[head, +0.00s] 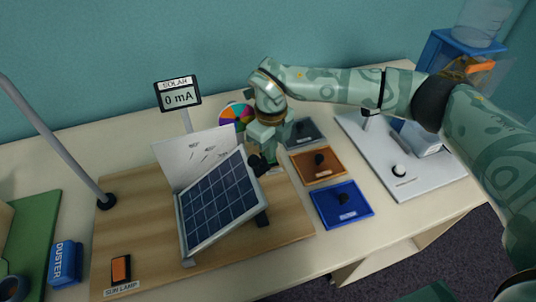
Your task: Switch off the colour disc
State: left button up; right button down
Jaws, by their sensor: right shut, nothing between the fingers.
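The colour disc (236,114), with bright multi-coloured sectors, stands at the back of the table in the head view. My right arm's wrist hides its right side. My right gripper (260,163) is shut and empty, pointing down in front of and to the right of the disc, just behind the solar panel's upper right corner. Whatever switch the disc has is not clearly visible; the gripper and panel cover that area. I cannot tell whether the fingers touch anything. My left gripper is not in view.
A tilted solar panel (215,203) stands on a wooden board (130,210) with a meter (178,94) reading 0 mA and a sun lamp switch (121,269). Grey (303,133), orange (309,172) and blue (328,210) plates lie right, beside a white board (425,183). A blue duster (65,264) lies left.

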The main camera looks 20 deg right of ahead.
jog(key=shift+s+f, duration=0.1)
jog(key=shift+f, duration=0.6)
jog(key=shift+r, duration=0.1)
jog(key=shift+r+p, duration=0.3)
jog(key=shift+r, duration=0.25)
notch_tip(320, 180, up, 6)
jog(key=p, duration=0.4)
jog(key=shift+f, duration=0.15)
